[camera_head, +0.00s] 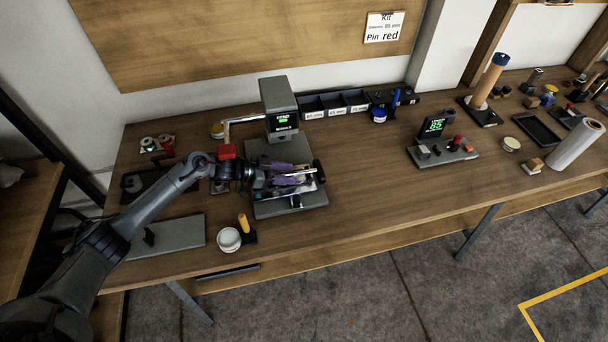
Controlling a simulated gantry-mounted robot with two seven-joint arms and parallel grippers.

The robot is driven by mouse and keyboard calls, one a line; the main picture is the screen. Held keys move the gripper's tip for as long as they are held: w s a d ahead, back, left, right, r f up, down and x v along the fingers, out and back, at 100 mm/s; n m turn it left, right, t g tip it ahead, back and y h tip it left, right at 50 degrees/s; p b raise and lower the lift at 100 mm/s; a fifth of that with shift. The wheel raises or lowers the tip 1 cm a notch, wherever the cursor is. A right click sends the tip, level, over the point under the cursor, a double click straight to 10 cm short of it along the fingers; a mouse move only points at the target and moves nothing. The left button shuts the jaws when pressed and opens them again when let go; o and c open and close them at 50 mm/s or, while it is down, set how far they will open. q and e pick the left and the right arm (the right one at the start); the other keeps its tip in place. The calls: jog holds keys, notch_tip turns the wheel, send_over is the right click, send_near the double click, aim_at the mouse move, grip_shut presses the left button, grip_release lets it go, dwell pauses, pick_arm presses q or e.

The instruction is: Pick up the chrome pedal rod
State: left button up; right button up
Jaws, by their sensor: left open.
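My left gripper (296,179) reaches in from the left over the grey base plate (262,208) of a press-like station. It is open, with its purple-padded fingers pointing right. Bright metallic pieces show at the fingers. One of them looks like the chrome pedal rod (301,180), but it is small and partly hidden by the fingers. I cannot tell if they touch it. The grey station head (281,108) with a lit display stands behind the gripper. My right gripper is not in view.
Labelled bins (336,105) stand behind the station. A white round jar (229,239) and a grey plate (178,238) are at the front left. A lit display stand (432,127) is to the right. The wooden bench (370,185) is clear between the stations.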

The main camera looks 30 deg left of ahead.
pick_arm(q)
grip_shut()
jog(key=shift+w, duration=0.1)
jog(key=shift+r, duration=0.2)
dwell(0.4)
